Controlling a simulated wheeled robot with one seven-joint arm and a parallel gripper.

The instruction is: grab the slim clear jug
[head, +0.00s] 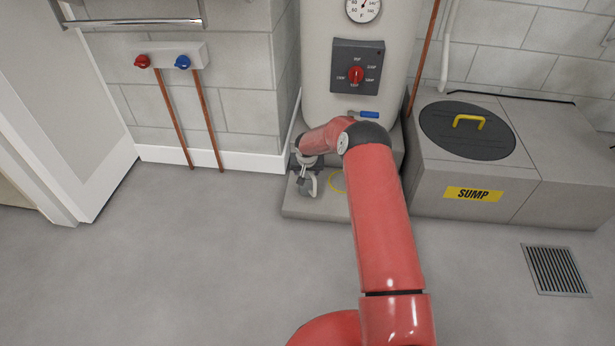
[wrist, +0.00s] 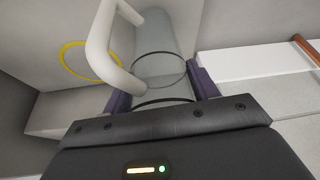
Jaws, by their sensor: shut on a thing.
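The slim clear jug (wrist: 165,42) is a see-through cylinder with a dark rim line and a thick whitish handle (wrist: 98,48) on its left side in the wrist view. My gripper (wrist: 160,92) has its purple fingers on both sides of the jug's body and is shut on it. In the head view my gripper (head: 307,163) is low at the left front of the tank's plinth. The jug (head: 308,184) shows small and partly hidden below it. I cannot tell whether the jug's base touches the plinth.
The grey plinth (head: 308,209) bears a tall tank (head: 320,85) with a dial panel and a blue-handled valve. A yellow ring (wrist: 90,62) lies on the plinth beside the jug. A sump box (head: 440,165) stands at right. Copper pipes (head: 207,125) run down the left wall. The floor in front is clear.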

